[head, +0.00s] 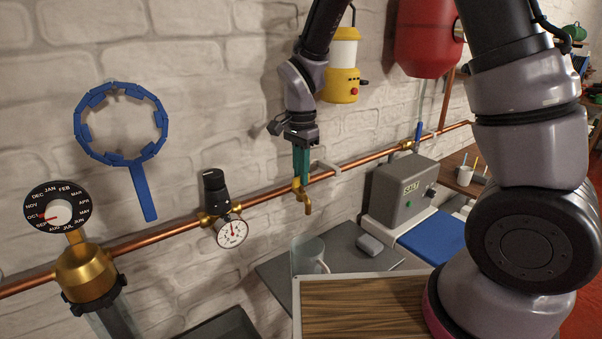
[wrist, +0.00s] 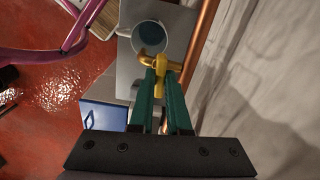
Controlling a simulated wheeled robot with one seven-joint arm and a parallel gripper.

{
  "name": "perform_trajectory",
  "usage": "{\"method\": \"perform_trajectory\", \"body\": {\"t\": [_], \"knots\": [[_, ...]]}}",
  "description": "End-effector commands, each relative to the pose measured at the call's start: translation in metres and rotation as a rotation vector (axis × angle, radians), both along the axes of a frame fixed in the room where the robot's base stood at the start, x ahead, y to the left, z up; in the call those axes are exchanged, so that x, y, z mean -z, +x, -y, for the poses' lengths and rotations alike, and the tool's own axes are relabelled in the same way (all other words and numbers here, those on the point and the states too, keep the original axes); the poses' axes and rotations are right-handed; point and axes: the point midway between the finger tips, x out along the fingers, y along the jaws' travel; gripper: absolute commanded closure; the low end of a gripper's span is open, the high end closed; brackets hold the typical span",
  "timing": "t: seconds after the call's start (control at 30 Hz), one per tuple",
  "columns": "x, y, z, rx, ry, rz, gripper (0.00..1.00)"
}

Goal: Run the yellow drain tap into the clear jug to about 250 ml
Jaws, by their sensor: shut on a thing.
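The yellow-brass drain tap (head: 306,200) hangs from the copper pipe, and it also shows in the wrist view (wrist: 152,60). My gripper (head: 300,180) comes down from above with its green fingers shut on the tap's top handle; the fingertips (wrist: 161,72) hide part of it. The clear jug (head: 309,250) stands upright below the tap on a grey surface. From above, the jug (wrist: 136,37) shows a round mouth and a blue-grey inside that looks like water. I cannot read its level or make out a stream.
The copper pipe (head: 265,199) runs along the brick wall, with a pressure gauge (head: 231,233) to the left. A grey salt box (head: 402,190) and a blue lid (head: 433,236) are to the right. A wood-grained board (head: 365,305) lies in front of the jug.

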Motion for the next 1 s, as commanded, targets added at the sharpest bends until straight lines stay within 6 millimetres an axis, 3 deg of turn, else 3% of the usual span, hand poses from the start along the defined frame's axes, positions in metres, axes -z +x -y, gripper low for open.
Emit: {"method": "perform_trajectory", "body": {"t": [0.3,0.83,0.87,0.9,1.0], "knots": [[-0.0006,0.0007,-0.0002,0.112,0.0,0.002,1.0],[-0.0008,0.0007,-0.0002,0.134,0.001,0.002,1.0],[-0.0008,0.0007,-0.0002,0.134,0.001,0.002,0.74],[-0.0007,0.0007,-0.0002,0.134,0.001,0.002,0.58],[-0.0006,0.0006,-0.0001,0.133,0.001,0.002,0.55]]}}
